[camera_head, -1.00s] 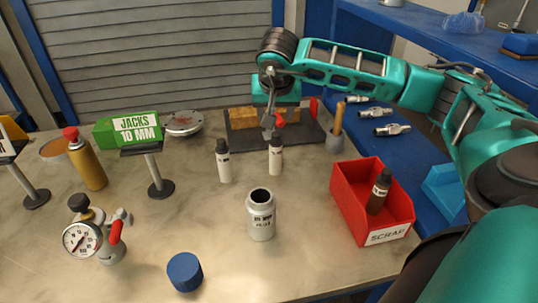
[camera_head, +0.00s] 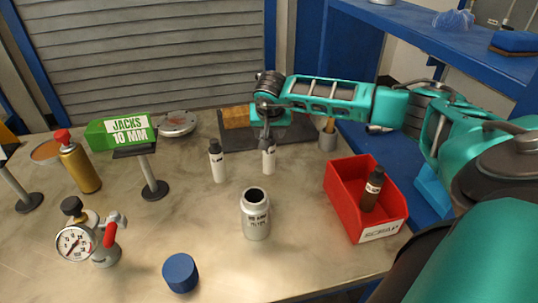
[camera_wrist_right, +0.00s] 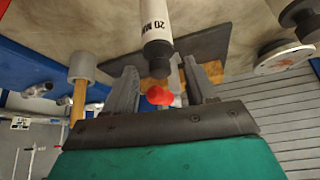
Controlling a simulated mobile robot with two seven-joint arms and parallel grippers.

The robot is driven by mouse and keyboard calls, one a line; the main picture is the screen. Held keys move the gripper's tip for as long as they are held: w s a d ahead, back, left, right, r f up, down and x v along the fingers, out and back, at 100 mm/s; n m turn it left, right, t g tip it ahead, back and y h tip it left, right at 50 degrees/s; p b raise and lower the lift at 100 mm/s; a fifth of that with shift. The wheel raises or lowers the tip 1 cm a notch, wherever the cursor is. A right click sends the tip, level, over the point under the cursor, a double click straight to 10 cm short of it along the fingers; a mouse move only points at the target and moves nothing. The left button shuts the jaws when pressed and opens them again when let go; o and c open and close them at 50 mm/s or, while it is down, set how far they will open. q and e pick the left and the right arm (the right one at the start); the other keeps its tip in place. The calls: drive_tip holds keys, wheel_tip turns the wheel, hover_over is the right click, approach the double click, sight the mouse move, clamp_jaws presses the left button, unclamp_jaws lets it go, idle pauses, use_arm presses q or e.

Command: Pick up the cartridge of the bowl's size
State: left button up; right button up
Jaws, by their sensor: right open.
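The bowl (camera_head: 256,222), a pale grey open-topped canister with a label too blurred to read, stands mid-table. Two white cartridges with dark caps stand upright behind it, a left one (camera_head: 218,168) and a right one (camera_head: 268,161). The right one also shows in the right wrist view (camera_wrist_right: 153,20), marked "20 MM". A dark brown cartridge (camera_head: 371,192) leans in the red scrap bin. My right gripper (camera_head: 267,141) is open at the top of the right white cartridge, whose capped end lies between the fingers in the wrist view (camera_wrist_right: 159,66). My left gripper is out of view.
The red scrap bin (camera_head: 393,226) stands at the right. A pressure gauge (camera_head: 75,243), a blue cap (camera_head: 181,272), a yellow can (camera_head: 80,168) and stands are at left. A dark mat (camera_head: 235,140) lies behind the cartridges. The table front is mostly clear.

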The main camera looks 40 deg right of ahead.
clamp_jaws()
idle(0.4)
drive_tip(key=shift+r, duration=0.1)
